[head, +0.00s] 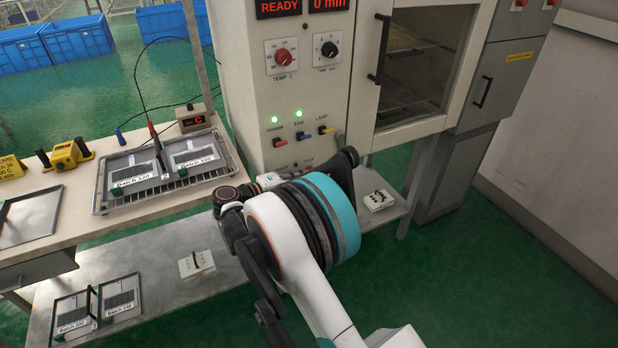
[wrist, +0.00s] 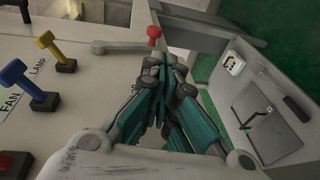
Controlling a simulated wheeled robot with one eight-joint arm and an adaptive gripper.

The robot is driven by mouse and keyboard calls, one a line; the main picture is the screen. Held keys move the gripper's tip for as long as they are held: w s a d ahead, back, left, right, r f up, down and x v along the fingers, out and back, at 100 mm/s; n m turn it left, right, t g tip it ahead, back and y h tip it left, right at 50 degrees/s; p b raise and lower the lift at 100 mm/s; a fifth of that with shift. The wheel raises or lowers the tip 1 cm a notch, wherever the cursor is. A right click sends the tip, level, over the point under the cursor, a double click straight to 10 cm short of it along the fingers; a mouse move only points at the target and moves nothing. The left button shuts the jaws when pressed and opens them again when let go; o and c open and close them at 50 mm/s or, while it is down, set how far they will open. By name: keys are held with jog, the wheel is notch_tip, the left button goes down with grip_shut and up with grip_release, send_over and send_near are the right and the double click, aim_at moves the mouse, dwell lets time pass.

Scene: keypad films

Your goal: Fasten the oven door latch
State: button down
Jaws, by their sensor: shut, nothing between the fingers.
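The oven door latch shows in the wrist view as a grey lever (wrist: 118,46) with a red knob (wrist: 154,32) at its end. It lies roughly level in that picture, pivoted on the pale panel, with its knob end toward the door side. My gripper (wrist: 165,62) is shut and empty, its fingertips just below the red knob; whether they touch it I cannot tell. In the head view the oven door (head: 420,50), with its window and black handle, appears closed or nearly so. My arm hides most of the latch area and the gripper there.
Beside the latch are the yellow LAMP switch (wrist: 55,50) and blue FAN switch (wrist: 25,82). A bench at left holds a tray (head: 200,178) with batch films. A lower shelf (head: 140,308) holds more trays and a small white box. Green floor at right is free.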

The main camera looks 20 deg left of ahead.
jog(key=r+p, duration=0.1)
jog(key=s+p, duration=0.1)
jog(key=p, duration=0.1)
jog(key=a+r+p, duration=0.1)
jog(key=p, duration=0.1)
jog(key=shift+s+r+g, duration=0.3)
jog(key=shift+r, duration=0.05)
jog(key=shift+w+d, duration=0.1)
jog(key=shift+w, duration=0.05)
jog(key=b, duration=0.5)
send_near(345, 151)
jog(key=w+d+f, duration=0.3)
jog(key=d+f, duration=0.1)
jog(key=shift+w+d+f, duration=0.15)
jog(key=shift+w+f, duration=0.2)
jog(key=shift+f, duration=0.05)
jog(key=shift+w+d, duration=0.1)
jog(key=shift+w, duration=0.1)
